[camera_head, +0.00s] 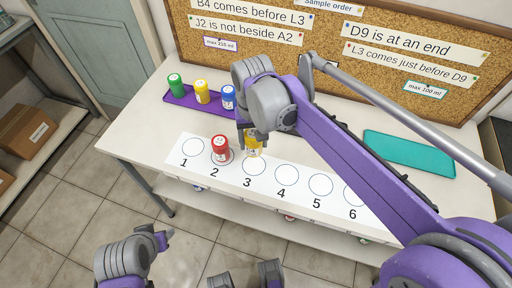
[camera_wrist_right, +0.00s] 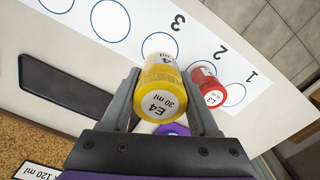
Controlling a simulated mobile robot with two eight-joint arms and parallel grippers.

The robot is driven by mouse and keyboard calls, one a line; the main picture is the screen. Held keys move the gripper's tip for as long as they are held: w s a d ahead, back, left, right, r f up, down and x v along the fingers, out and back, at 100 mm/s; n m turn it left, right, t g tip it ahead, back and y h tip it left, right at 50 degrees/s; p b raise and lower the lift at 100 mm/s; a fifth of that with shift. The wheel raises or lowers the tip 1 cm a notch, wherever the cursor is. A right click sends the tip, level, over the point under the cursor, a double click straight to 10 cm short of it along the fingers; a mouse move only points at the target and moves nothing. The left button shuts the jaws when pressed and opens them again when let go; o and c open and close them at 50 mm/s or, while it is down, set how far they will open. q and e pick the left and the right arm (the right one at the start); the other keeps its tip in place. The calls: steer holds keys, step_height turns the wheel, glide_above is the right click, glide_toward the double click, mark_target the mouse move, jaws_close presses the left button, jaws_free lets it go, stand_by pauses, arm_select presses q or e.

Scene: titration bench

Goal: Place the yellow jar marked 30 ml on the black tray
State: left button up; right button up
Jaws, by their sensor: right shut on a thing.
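The yellow jar (camera_wrist_right: 160,93) has a white lid label reading E4, 30 ml. My right gripper (camera_wrist_right: 165,88) is shut around it, with a finger on each side. In the head view the yellow jar (camera_head: 254,149) shows below my right gripper (camera_head: 250,138), by the upper edge of circle 3. I cannot tell whether it touches the sheet. The black tray (camera_wrist_right: 65,88) lies bare on the table in the wrist view; in the head view my right arm mostly hides it. My left gripper (camera_head: 163,240) is low at the left, away from the table; its jaw state is unclear.
A red jar (camera_head: 220,150) stands on circle 2 of the numbered white sheet (camera_head: 268,188). A purple tray (camera_head: 188,101) at the back left holds green, yellow and blue jars. An empty teal tray (camera_head: 408,153) lies at the right. A corkboard (camera_head: 300,40) with notes stands behind.

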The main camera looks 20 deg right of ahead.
steer(key=shift+r, duration=0.8)
steer(key=shift+w+d, duration=0.1)
steer(key=shift+d, duration=0.2)
steer(key=w+d+p, duration=0.2)
steer(key=d, duration=1.2)
steer(key=w+d+p, duration=0.3)
steer(key=d, duration=1)
steer(key=f, duration=0.3)
steer(key=d+f, duration=0.1)
steer(key=f, duration=0.1)
steer(key=shift+s+d+b, duration=0.1)
steer(key=shift+s+b, duration=0.15)
steer(key=shift+b, duration=0.05)
steer(key=shift+f, duration=2.2)
